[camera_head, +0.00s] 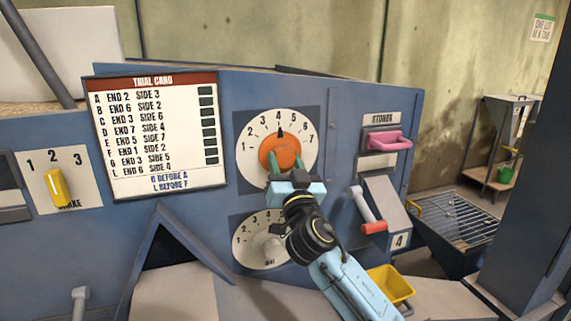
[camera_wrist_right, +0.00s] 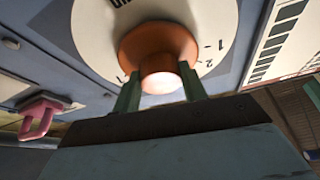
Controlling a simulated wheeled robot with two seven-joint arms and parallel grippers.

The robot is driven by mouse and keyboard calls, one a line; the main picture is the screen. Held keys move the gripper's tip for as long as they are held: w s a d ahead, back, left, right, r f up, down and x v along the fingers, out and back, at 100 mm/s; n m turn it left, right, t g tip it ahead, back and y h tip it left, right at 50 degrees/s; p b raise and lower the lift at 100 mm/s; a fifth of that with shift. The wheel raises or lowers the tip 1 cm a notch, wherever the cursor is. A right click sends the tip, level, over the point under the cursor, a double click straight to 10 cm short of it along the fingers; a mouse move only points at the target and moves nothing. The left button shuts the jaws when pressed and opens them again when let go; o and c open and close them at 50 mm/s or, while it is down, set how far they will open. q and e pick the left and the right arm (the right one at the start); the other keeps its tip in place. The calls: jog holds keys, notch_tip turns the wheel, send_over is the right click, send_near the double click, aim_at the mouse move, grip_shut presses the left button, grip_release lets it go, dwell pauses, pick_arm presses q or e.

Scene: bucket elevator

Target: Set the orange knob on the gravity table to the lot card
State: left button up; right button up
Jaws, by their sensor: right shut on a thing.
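The orange knob (camera_head: 281,154) sits in the middle of a white dial (camera_head: 250,135) numbered 1 to 7 on the blue panel. Its dark pointer is at the top, at about 4. My right gripper (camera_head: 287,167) is shut on the lower part of the knob. In the right wrist view its two green fingers (camera_wrist_right: 160,92) stand on either side of the orange knob (camera_wrist_right: 155,50). The trial card (camera_head: 155,135) on the panel lists rows of END and SIDE numbers by letter, with dark boxes at the right. My left gripper is not in view.
A second dial (camera_head: 247,238) with a pale knob is just below, partly behind my right arm. A yellow switch (camera_head: 57,187) is at left. A pink handle (camera_head: 390,141), a red-tipped lever (camera_head: 374,227) and a yellow bin (camera_head: 391,284) are at right.

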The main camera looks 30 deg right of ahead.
jog(key=n+y, duration=0.1)
jog(key=n, duration=0.1)
jog(key=shift+d+n+t+y, duration=0.1)
jog(key=shift+n+t+y, duration=0.2)
jog(key=shift+n, duration=0.1)
jog(key=shift+n+y+p, duration=0.35)
jog(key=shift+n+y, duration=0.25)
jog(key=shift+n, duration=0.6)
jog(key=n+y+p, duration=0.1)
jog(key=n, duration=0.2)
jog(key=n+y+p, duration=0.2)
jog(key=n, duration=0.1)
jog(key=shift+d+r+n, duration=0.1)
jog(key=shift+d+n, duration=0.1)
jog(key=shift+n, duration=0.1)
jog(key=shift+n+y+p, duration=0.3)
jog(key=shift+n+y, duration=0.3)
jog(key=shift+n, duration=0.4)
jog(key=o, duration=1)
jog(key=shift+s, duration=0.1)
jog(key=shift+c, duration=0.2)
jog(key=shift+s, duration=0.1)
